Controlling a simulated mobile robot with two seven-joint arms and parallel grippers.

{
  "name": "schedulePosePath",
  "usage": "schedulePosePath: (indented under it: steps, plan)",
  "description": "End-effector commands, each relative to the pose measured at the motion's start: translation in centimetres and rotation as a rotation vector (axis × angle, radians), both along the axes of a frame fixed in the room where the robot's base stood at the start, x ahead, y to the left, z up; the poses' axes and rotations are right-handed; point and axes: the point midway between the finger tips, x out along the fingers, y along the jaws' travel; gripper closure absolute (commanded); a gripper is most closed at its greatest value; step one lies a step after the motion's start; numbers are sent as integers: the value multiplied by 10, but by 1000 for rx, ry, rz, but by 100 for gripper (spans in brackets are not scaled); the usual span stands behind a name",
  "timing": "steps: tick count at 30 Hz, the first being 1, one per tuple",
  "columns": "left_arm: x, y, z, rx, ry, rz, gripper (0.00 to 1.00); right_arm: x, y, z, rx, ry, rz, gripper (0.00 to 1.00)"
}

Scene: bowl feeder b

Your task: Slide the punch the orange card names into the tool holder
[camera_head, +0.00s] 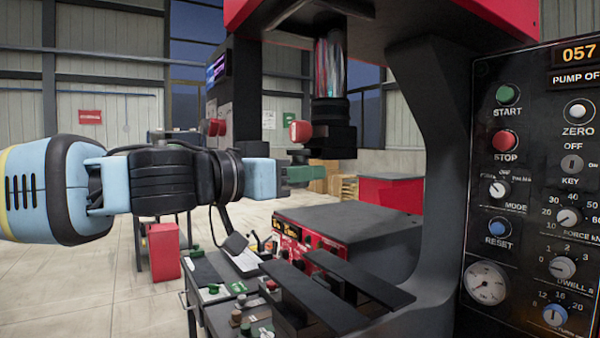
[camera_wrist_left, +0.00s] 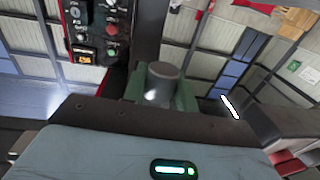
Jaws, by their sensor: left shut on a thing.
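My left gripper (camera_head: 298,174) reaches in from the left and is shut on a grey cylindrical punch (camera_head: 299,155). Green parts show at the fingertips around it. In the left wrist view the punch (camera_wrist_left: 163,84) stands up between the green parts, with its round grey end facing up. The black tool holder (camera_head: 331,140) hangs under the press ram, with a red knob (camera_head: 300,131) on its left side. The punch is just below and left of the holder, outside it; whether they touch is unclear. I cannot make out the orange card. My right gripper is not in view.
A tool bench (camera_head: 222,304) with several small coloured pieces lies below. A red and black unit (camera_head: 345,227) and two dark rails (camera_head: 352,282) sit under the ram. The press column and control panel (camera_head: 525,200) bound the right side.

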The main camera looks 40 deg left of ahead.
Motion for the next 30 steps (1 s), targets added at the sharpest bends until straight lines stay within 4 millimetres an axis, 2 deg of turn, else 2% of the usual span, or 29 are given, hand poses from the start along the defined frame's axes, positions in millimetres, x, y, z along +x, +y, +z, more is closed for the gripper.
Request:
schedulePosePath:
  steps: [30]
  plan:
    - [18,-7,0,1,-1,2,100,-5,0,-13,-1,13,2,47]
